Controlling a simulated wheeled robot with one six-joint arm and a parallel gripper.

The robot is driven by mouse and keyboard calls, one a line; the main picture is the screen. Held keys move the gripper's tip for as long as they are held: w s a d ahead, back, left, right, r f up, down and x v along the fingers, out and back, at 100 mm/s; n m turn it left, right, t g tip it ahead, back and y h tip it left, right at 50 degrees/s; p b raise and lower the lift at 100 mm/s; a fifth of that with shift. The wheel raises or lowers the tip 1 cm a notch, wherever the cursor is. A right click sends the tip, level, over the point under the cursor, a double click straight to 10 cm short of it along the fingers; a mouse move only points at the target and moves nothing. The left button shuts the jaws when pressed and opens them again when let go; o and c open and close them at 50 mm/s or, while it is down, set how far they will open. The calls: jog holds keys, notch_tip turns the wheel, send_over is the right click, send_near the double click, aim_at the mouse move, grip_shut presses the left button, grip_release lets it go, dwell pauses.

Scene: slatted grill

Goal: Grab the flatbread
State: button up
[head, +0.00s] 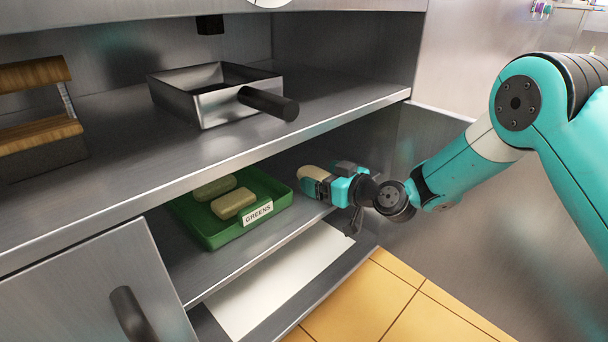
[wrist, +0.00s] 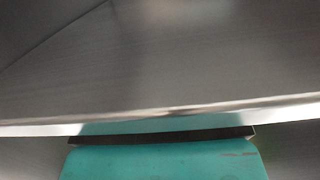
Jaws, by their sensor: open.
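In the head view, two tan, bread-like pieces lie in a green tray (head: 213,238) labelled GREENS: a nearer piece (head: 233,203) and a farther piece (head: 214,188). A third pale tan rounded piece (head: 314,173) shows right of the tray, at my gripper's front end, partly hidden by it. I cannot tell which piece is the flatbread. My gripper (head: 322,182) is open on the lower shelf's right side. I cannot tell whether its fingers straddle or touch the third piece. The wrist view shows a teal part of my gripper (wrist: 165,160) and grey metal, with no bread visible.
The upper shelf (head: 330,115) overhangs the lower one. It holds a metal pan (head: 210,104) with a black handle and a wooden-slatted item (head: 40,135) at left. A cabinet door (head: 75,290) with a dark handle is at lower left. Tiled floor (head: 370,310) is clear.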

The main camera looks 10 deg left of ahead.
jog(key=shift+a, duration=0.1)
jog(key=c, duration=1)
jog(key=shift+r, duration=0.15)
